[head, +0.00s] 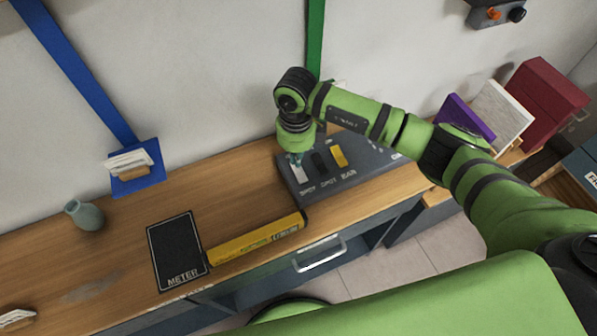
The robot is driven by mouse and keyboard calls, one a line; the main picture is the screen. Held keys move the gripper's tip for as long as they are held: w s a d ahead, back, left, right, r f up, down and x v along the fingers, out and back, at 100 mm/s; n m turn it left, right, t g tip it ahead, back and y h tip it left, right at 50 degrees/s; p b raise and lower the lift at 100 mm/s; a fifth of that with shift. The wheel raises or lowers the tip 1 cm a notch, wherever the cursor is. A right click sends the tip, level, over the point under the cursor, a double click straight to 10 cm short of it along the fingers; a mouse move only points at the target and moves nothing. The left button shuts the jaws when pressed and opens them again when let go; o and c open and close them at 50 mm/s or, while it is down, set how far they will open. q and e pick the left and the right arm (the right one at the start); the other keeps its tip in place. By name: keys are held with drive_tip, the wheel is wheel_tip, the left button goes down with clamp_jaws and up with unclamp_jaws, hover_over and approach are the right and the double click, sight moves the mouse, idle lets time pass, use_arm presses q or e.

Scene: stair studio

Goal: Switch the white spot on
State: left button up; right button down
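A dark grey switch panel (355,178) lies on the wooden bench, with printed labels along its front that seem to read "SPOT" twice and "BAR". The white switch (299,174) is at its left end. A black switch (318,163) sits to its right, then a yellow switch (339,156). My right gripper (296,158) points down at the white switch, touching it or just above it; I cannot tell which. Its fingers are small and partly hidden, so their opening is unclear. Whether the white switch is on is not visible. My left gripper is out of view.
A yellow box (257,240) lies in front of the panel, beside a black "METER" mat (176,252). Upright binders (541,103) are at the right.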

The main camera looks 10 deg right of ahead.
drive_tip(key=shift+f+b, duration=0.75)
drive_tip(key=shift+f, duration=0.1)
idle(0.3)
drive_tip(key=shift+r+p, duration=2.25)
drive_tip(key=shift+r, duration=1.35)
